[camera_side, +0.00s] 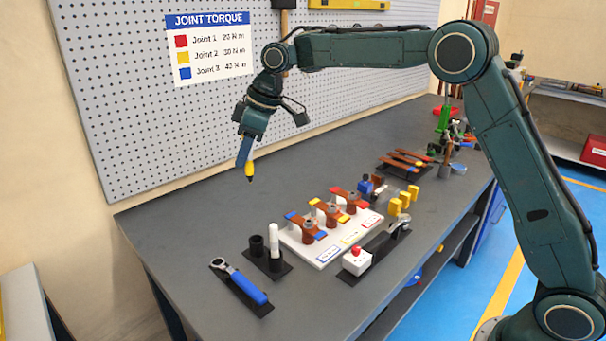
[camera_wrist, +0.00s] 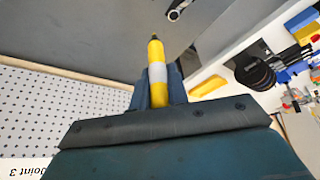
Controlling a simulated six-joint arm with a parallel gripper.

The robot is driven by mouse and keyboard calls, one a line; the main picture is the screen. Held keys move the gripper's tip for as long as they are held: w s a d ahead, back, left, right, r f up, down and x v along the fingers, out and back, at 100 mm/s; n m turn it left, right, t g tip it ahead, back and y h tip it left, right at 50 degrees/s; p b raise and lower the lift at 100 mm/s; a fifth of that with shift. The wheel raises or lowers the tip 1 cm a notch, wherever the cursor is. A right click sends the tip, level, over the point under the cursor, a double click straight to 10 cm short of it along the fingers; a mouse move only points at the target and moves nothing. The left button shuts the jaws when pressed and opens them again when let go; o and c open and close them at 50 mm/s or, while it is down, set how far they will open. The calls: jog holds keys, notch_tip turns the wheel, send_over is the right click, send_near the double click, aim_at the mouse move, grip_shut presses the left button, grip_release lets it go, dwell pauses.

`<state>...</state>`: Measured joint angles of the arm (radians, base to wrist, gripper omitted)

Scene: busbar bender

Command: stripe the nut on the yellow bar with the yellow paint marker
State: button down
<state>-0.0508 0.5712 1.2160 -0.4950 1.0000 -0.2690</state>
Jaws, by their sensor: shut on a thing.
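My gripper (camera_side: 246,152) is shut on the yellow paint marker (camera_side: 250,171) and holds it high above the left part of the bench, dark tip pointing down. In the wrist view the marker (camera_wrist: 156,72) stands out between the two fingers (camera_wrist: 157,90); it has a pale band and a dark tip. The yellow bar (camera_side: 342,217) is in the middle of three joints on a white board (camera_side: 302,251). Its nut (camera_side: 330,208) is a small grey piece on top; any stripe on it is too small to tell. The gripper is well left of and above it.
A black holder (camera_side: 257,247) with a white marker (camera_side: 273,238) stands left of the board. A blue-handled wrench (camera_side: 247,288) lies in front. A red-button box (camera_side: 356,258) and yellow blocks (camera_side: 396,206) are to the right. The pegboard (camera_side: 140,120) rises behind. The left bench top is clear.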

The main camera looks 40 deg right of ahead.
dwell(0.6)
jog(key=s+d+f, duration=0.2)
jog(key=d, duration=0.5)
jog(key=s+d+f, duration=0.2)
jog(key=d, duration=0.5)
jog(key=s+d+f, duration=0.2)
jog(key=d, duration=0.5)
jog(key=shift+s+d+f, duration=0.2)
jog(key=shift+s+f, duration=0.05)
jog(key=shift+f, duration=0.1)
jog(key=shift+f, duration=0.2)
jog(key=shift+f, duration=2.45)
jog(key=shift+f, duration=0.35)
jog(key=shift+a, duration=0.6)
dwell(1.3)
